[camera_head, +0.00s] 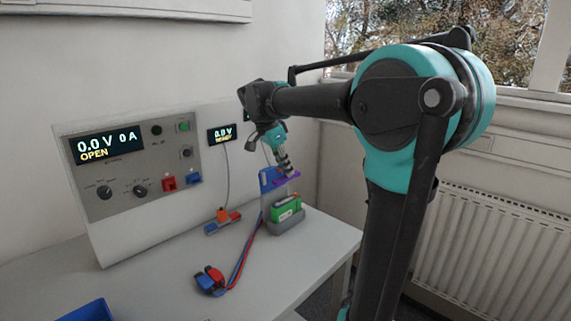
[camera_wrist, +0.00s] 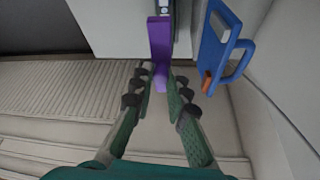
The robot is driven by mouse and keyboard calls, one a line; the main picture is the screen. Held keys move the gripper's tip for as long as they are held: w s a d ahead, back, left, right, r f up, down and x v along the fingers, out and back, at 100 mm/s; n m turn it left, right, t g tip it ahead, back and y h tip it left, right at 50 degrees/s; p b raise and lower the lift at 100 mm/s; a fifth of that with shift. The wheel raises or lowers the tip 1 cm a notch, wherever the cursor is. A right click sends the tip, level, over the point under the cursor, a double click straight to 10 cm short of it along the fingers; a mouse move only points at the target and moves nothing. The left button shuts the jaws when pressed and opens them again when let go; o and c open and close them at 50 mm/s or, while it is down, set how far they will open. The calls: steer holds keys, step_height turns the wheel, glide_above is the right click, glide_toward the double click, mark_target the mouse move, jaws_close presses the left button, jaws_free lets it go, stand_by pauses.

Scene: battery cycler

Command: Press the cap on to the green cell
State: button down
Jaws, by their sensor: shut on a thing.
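The green cell (camera_head: 288,208) stands in a grey holder (camera_head: 287,227) near the right end of the bench. A flat purple piece, which looks like the cap (camera_head: 290,179), is held above the cell, with a gap between them. My gripper (camera_head: 286,169) is shut on the purple piece and points down at it. In the wrist view the purple cap (camera_wrist: 159,45) sits between the fingertips (camera_wrist: 160,84) and sticks out past them. The cell cannot be made out in the wrist view.
A blue handled piece (camera_wrist: 222,48) stands beside the cap; it also shows behind my gripper (camera_head: 268,178). The cycler panel (camera_head: 135,160) reads 0.0 V, OPEN. Red and blue leads (camera_head: 243,255) run to clips (camera_head: 210,279). A blue tray (camera_head: 87,311) is at the front left.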

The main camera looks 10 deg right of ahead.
mark_target(282, 177)
steer(key=shift+f, duration=3)
steer(key=shift+f, duration=0.6)
stand_by(0.3)
steer(key=c, duration=1.4)
jaws_free()
steer(key=shift+o, duration=0.3)
steer(key=o, duration=0.4)
steer(key=shift+r, duration=0.1)
steer(key=shift+r, duration=3.4)
